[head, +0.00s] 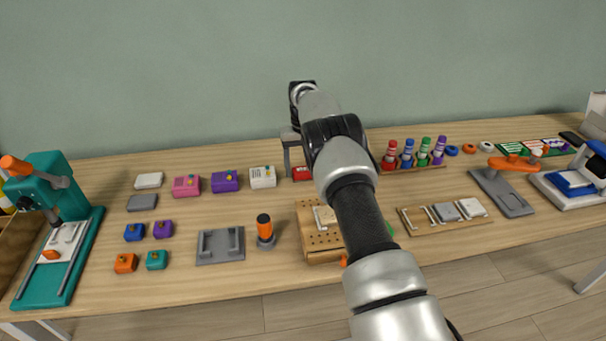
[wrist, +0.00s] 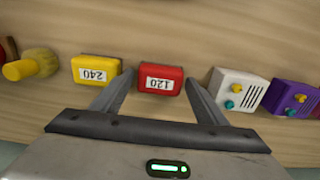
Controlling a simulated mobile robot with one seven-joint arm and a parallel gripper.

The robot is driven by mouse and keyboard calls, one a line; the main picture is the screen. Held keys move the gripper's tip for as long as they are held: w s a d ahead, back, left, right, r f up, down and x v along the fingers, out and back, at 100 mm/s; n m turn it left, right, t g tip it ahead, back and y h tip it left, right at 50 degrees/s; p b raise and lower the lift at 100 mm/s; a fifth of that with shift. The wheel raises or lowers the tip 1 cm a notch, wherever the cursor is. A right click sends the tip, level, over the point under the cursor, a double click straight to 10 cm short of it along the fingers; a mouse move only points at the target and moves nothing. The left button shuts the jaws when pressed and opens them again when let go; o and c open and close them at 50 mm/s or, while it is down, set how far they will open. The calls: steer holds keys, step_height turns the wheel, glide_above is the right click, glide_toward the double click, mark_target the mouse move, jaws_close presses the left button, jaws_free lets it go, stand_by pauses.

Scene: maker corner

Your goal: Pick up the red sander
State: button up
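The red sander (wrist: 160,78) is a small red block with a white "120" label, upside down in the wrist view. In the head view only part of the red sander (head: 301,173) shows, left of my arm, which hides what lies behind it. My gripper (wrist: 160,85) is open in the wrist view, one finger on each side of the red sander, with gaps visible on both sides. Whether the fingers are down at its height I cannot tell.
In the wrist view a yellow block (wrist: 96,69) labelled "240" sits close beside the left finger. A white box (wrist: 237,89) with knobs is close to the right finger, and a purple box (wrist: 291,97) lies beyond. A pegboard block (head: 310,235) stands nearer the front edge.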

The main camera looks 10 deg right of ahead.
mark_target(303, 169)
steer(key=c, duration=0.8)
step_height(303, 169, up, 10)
steer(key=shift+r+p, duration=0.1)
steer(key=shift+p, duration=0.75)
